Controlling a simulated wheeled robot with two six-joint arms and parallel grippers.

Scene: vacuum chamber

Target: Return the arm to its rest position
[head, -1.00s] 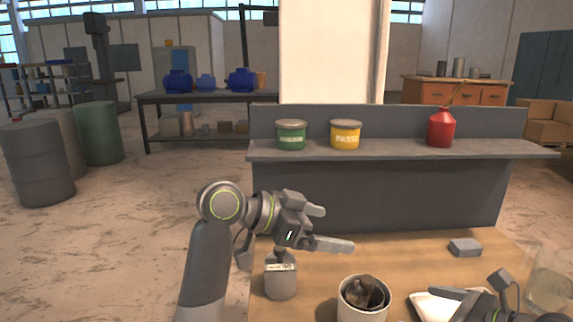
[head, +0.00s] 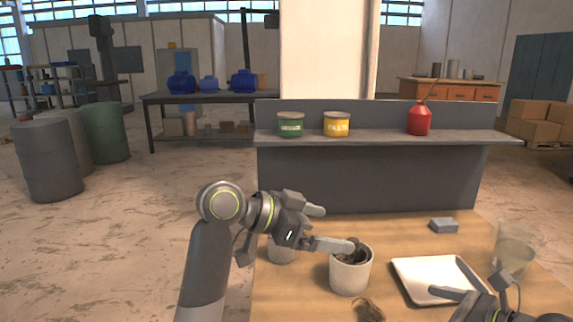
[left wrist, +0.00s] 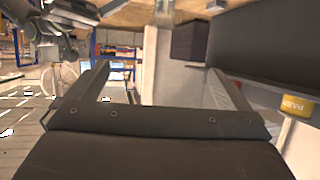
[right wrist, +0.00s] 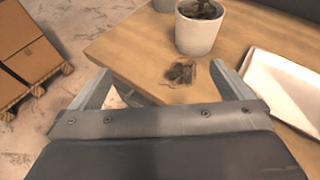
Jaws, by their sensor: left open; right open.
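My left gripper (head: 318,228) is open and empty in the head view, raised over the left part of the wooden table. Its two fingers point right, and the lower one overlaps the rim of a white pot in the picture. In the left wrist view the space between its fingers (left wrist: 168,85) holds nothing. My right gripper (head: 462,300) shows only in part at the lower right of the head view. In the right wrist view its fingers (right wrist: 160,85) are spread and empty, near the table's edge.
On the table (head: 300,305) stand a white pot (head: 350,275) with dark contents, a smaller pot (head: 281,251), a white tray (head: 430,298), a grey block (head: 444,225) and a clear glass (head: 514,250). A brown scrap (right wrist: 181,73) lies near the edge. A shelf (head: 380,140) holds cans.

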